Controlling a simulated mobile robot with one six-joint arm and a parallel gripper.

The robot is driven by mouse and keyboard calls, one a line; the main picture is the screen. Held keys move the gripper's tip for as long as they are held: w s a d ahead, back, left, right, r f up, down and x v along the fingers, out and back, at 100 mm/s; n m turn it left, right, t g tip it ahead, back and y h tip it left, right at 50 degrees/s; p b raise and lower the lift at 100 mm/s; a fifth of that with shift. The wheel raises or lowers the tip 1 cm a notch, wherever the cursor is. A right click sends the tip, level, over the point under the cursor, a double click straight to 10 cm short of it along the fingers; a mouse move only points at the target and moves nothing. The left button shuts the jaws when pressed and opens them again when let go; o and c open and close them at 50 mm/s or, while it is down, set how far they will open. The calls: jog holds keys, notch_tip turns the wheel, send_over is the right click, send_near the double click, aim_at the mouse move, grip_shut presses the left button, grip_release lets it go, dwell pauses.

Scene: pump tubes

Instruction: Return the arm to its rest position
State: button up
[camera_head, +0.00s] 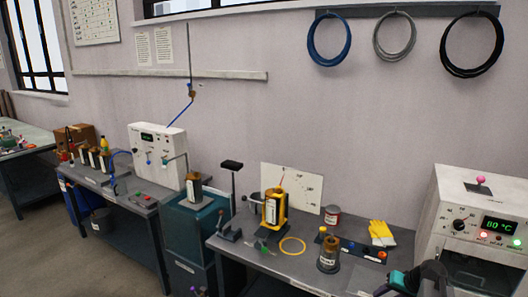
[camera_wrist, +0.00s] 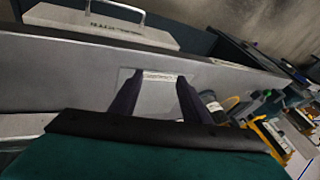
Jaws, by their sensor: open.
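My gripper (camera_wrist: 157,88) shows in the wrist view with its two dark fingers apart and nothing between them. Behind the fingers is a grey panel with a small white label (camera_wrist: 160,76). In the head view, part of my teal and black arm shows at the bottom right, in front of the bench and beside the white oven. The fingertips are hard to make out there. A brown-topped metal pump tube (camera_head: 328,254) stands upright on the bench (camera_head: 262,262), left of my arm. Another tube stands in a yellow holder (camera_head: 273,208).
The white oven (camera_head: 480,215) reads 80 °C at the right. A teal cabinet (camera_head: 195,230) and a second bench with a white machine (camera_head: 158,155) stand left.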

jog(key=s+a+f+n+g, duration=0.1)
jog(key=s+a+f+g, duration=0.2)
jog(key=s+a+f, duration=0.55)
jog(key=s+a+f+n+g, duration=0.1)
jog(key=s+a+f+g, duration=0.1)
jog(key=s+a+f, duration=0.65)
jog(key=s+a+f+n+g+h, duration=0.1)
jog(key=s+a+f+g, duration=0.1)
jog(key=s+a+f, duration=0.35)
jog(key=s+a+f+g+h, duration=0.1)
jog(key=s+a+f+g, duration=0.1)
jog(key=s, duration=0.6)
jog(key=s+a+f+n+g, duration=0.1)
jog(key=s+a+f, duration=0.3)
jog(key=s, duration=0.2)
notch_tip(320, 180, down, 10)
jog(key=s+b, duration=0.1)
jog(key=b, duration=0.9)
jog(key=shift+s+a+f+g, duration=0.15)
jog(key=shift+a+g, duration=0.1)
jog(key=shift+g, duration=0.15)
jog(key=shift+d, duration=0.1)
